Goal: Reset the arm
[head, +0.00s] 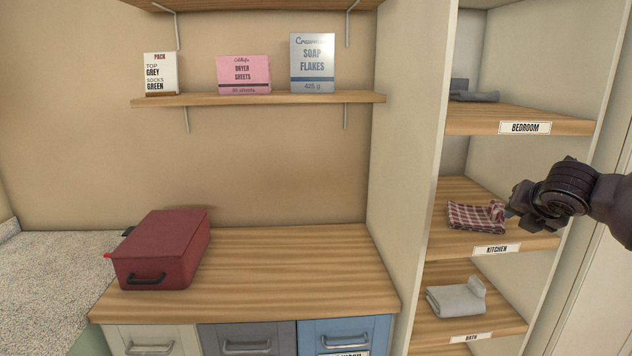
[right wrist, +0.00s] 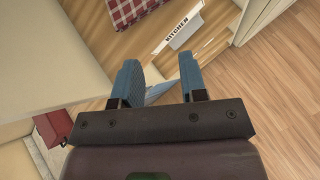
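My right arm comes in from the right in the head view, and my right gripper (head: 516,207) is in front of the kitchen shelf, near a red checked cloth (head: 476,216). In the right wrist view my right gripper (right wrist: 161,82) has its two blue fingers apart with nothing between them. The checked cloth (right wrist: 132,10) lies on the shelf beyond the fingertips there, apart from them. My left gripper is in neither view.
A shelf unit on the right has boards labelled bedroom (head: 525,128), kitchen (head: 490,249) and bath (head: 471,338). A grey cloth (head: 457,299) lies on the bath board. A red box (head: 162,250) stands on the wooden counter (head: 290,265), whose right part is clear.

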